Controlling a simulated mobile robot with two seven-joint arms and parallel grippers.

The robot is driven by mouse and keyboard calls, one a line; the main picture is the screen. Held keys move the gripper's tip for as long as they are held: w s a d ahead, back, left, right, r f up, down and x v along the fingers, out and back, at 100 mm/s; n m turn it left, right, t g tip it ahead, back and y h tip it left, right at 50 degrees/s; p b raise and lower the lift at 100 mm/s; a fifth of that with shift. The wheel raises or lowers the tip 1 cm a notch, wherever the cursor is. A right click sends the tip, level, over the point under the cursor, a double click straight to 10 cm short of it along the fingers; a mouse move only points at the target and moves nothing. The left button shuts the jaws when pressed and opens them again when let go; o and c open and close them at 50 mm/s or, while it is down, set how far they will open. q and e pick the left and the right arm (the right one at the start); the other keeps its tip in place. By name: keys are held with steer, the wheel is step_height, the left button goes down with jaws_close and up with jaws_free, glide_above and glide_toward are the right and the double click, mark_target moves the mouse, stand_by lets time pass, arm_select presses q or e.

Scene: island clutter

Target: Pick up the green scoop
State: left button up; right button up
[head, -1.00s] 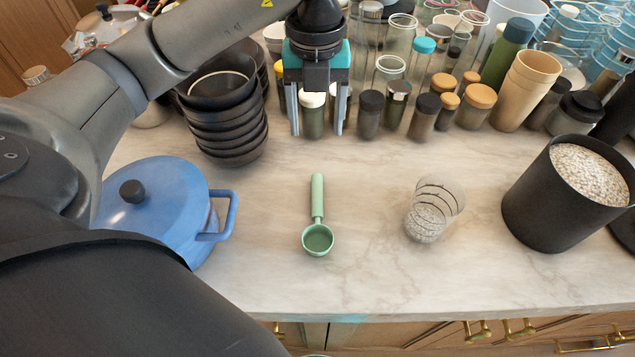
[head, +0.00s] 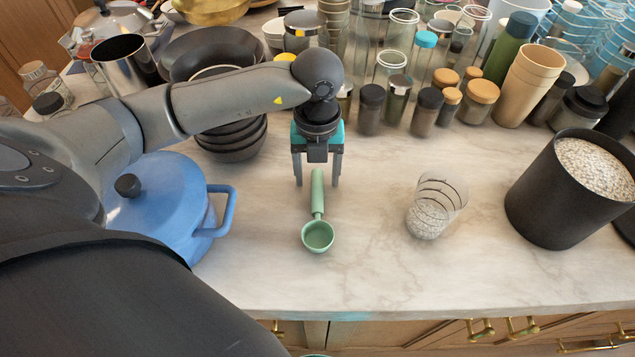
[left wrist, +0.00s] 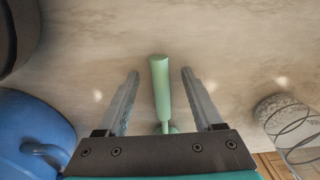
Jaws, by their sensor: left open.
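The green scoop (head: 318,234) lies on the marble counter, its round bowl toward the front edge and its handle pointing back. My left gripper (head: 317,183) is open and empty above the handle end, pointing down. In the left wrist view, the scoop's handle (left wrist: 160,88) stands between the two open fingers (left wrist: 159,75), with a gap on each side. The scoop's bowl is mostly hidden there behind the gripper body. My right gripper is not in view.
A blue lidded pot (head: 165,205) stands left of the scoop, its handle toward it. A glass of pale grains (head: 428,222) and a black canister (head: 550,205) stand to the right. Black bowls (head: 232,143) and several jars crowd the back. Counter around the scoop is clear.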

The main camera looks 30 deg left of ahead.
arm_select(q)
steer(key=shift+f, duration=0.25)
jaws_close()
stand_by(0.3)
